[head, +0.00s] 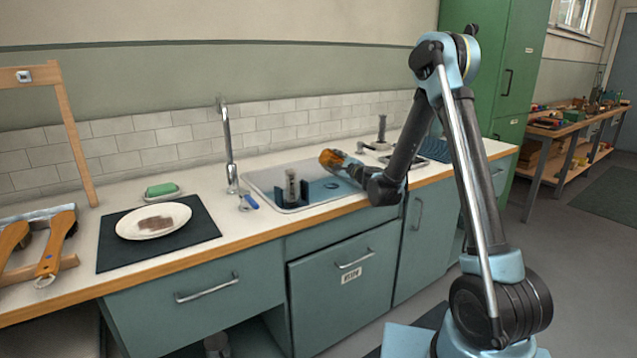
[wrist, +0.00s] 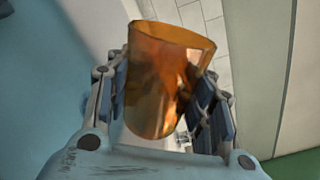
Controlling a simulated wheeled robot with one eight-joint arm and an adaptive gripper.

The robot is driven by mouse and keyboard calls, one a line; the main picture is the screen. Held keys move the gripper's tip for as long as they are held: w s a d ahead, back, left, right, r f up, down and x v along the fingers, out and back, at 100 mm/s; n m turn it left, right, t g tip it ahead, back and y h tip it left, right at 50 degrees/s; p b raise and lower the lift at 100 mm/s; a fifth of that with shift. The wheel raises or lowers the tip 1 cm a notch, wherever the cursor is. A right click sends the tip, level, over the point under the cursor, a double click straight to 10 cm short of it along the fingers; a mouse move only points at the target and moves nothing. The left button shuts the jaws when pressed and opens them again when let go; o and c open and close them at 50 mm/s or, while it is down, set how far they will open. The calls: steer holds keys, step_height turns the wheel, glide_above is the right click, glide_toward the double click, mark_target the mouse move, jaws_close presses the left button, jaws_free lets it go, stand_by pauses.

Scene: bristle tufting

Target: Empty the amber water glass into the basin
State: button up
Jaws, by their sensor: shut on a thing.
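The amber water glass (head: 331,158) is held over the right back part of the basin in the head view. It is tipped well over, with its mouth toward the left. In the wrist view the glass (wrist: 165,75) stands between the fingers, its rim away from the camera. My gripper (wrist: 165,105) is shut on its sides; in the head view my gripper (head: 352,169) is small and partly hidden by the arm. The basin (head: 262,197) is set in the counter with a bluish floor. I cannot tell whether liquid is in or leaving the glass.
A grey cylinder (head: 291,187) stands between dark uprights in the basin's left part. A tall tap (head: 229,145) rises behind the basin's left end. A blue-handled tool (head: 249,201), a green sponge (head: 161,189) and a plate (head: 135,226) on a dark mat (head: 203,228) lie left.

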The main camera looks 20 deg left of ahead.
steer(key=shift+r+n+p, duration=0.4)
steer(key=shift+n+p, duration=0.05)
steer(key=shift+n, duration=0.15)
steer(key=shift+s+a+f+n, duration=0.1)
steer(key=shift+f+n, duration=0.2)
steer(key=shift+n, duration=0.6)
steer(key=shift+s+a+r+n+p, duration=0.45)
steer(key=shift+n+p, duration=0.2)
steer(key=shift+n, duration=0.25)
stand_by(0.4)
steer(key=shift+s+f+n+p, duration=0.1)
steer(key=shift+f+n+p, duration=0.3)
steer(key=shift+n, duration=0.4)
stand_by(0.4)
steer(key=shift+s+a+r+n, duration=0.15)
steer(key=shift+n, duration=0.25)
